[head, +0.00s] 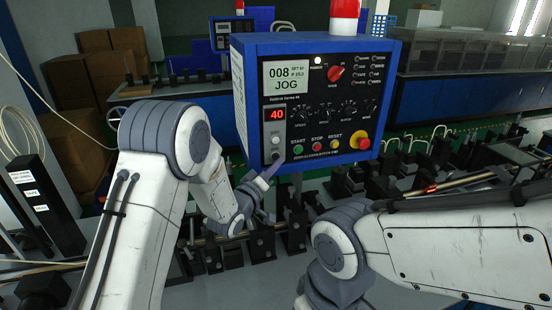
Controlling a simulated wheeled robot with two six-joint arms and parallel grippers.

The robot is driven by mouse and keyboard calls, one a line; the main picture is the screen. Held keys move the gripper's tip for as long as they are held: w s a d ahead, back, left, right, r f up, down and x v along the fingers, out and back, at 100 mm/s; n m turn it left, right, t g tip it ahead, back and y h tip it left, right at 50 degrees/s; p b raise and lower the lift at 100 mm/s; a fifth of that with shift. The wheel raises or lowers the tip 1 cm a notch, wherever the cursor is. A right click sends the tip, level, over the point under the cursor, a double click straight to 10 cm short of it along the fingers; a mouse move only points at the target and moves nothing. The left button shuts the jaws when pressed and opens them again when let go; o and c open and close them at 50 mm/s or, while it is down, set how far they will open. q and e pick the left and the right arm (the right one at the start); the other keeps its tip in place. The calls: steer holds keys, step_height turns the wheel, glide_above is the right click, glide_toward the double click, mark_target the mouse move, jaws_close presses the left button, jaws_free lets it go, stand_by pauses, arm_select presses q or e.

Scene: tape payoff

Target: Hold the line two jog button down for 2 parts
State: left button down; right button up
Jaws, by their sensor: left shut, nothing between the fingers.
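A blue control box (315,100) with a black face hangs in the middle of the head view. Its screen (287,77) reads 008, a small SET 40 line and JOG. A red display (275,115) below it reads 40. My left gripper (275,162) is shut and empty, with its tips at the lower left of the panel face, right by a small control at the bottom of the column under that display. The tips partly cover this control, and I cannot tell whether it is pressed in. My right gripper is out of view; only its arm shows.
Green, red and yellow buttons (317,147) sit just right of the left tips. A larger red emergency knob (362,143) is at the lower right corner. Black fixtures and rods (270,235) stand below the box. Cardboard boxes (105,50) are at the back left.

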arm_select(q)
steer(key=shift+w, duration=0.15)
steer(key=shift+w+a, duration=0.15)
steer(key=shift+w, duration=0.15)
steer(key=shift+w+a+b, duration=0.1)
steer(key=shift+w+b, duration=0.25)
steer(key=shift+b, duration=0.05)
stand_by(7.2)
